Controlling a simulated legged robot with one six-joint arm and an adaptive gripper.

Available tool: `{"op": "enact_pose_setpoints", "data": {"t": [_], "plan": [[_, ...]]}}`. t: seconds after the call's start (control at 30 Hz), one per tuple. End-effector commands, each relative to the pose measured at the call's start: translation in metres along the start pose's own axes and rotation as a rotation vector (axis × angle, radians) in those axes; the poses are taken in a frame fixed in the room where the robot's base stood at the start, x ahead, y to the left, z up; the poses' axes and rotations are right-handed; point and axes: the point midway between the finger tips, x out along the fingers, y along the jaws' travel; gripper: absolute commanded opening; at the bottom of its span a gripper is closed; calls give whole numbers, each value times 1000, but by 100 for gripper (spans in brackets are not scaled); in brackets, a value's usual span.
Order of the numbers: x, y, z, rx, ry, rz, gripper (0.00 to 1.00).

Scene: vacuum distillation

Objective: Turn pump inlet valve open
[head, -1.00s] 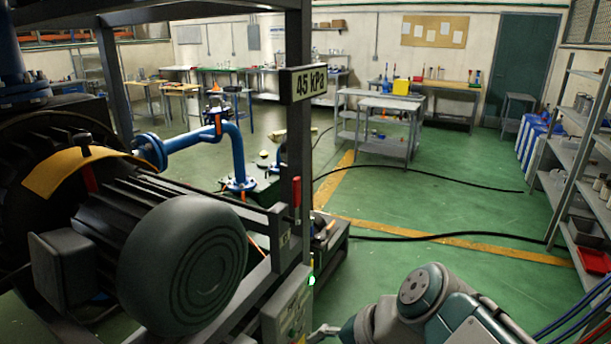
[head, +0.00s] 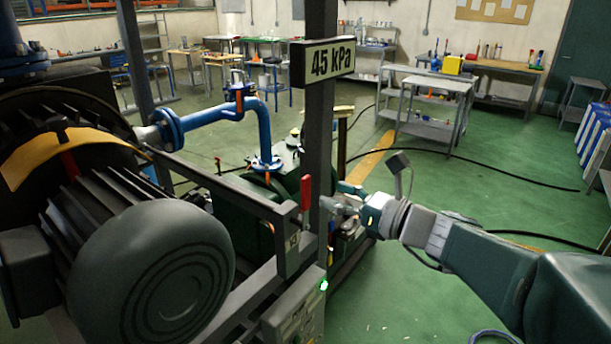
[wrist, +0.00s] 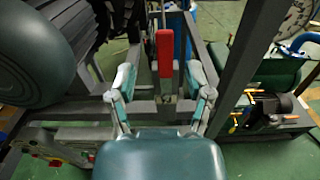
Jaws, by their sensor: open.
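A red lever handle (head: 305,192) stands upright on the grey frame beside the dark post. It also shows in the wrist view (wrist: 165,54), where its lower end lies between my fingers in the picture. My gripper (head: 338,204) is just right of the post and lever in the head view. In the wrist view (wrist: 161,78) its two fingers are spread, one on each side of the lever, with gaps on both sides. I cannot tell how deep the lever is between them. A blue pipe (head: 265,132) carries a flanged valve (head: 238,92) further back.
A sign reading 45 kPa (head: 322,61) hangs on the dark post (head: 319,130). A large motor (head: 150,265) fills the lower left. A control box with a green light (head: 323,285) sits below the lever. Green floor (head: 420,300) is open at the right.

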Motion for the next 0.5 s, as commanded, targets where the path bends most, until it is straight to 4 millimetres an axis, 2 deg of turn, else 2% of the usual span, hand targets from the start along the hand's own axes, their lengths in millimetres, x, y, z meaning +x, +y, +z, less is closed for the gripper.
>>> {"op": "enact_pose_setpoints", "data": {"t": [0.2,0.5], "plan": [[37,-4,0,4,-4,3,66],[73,-3,0,1,-2,0,66]]}}
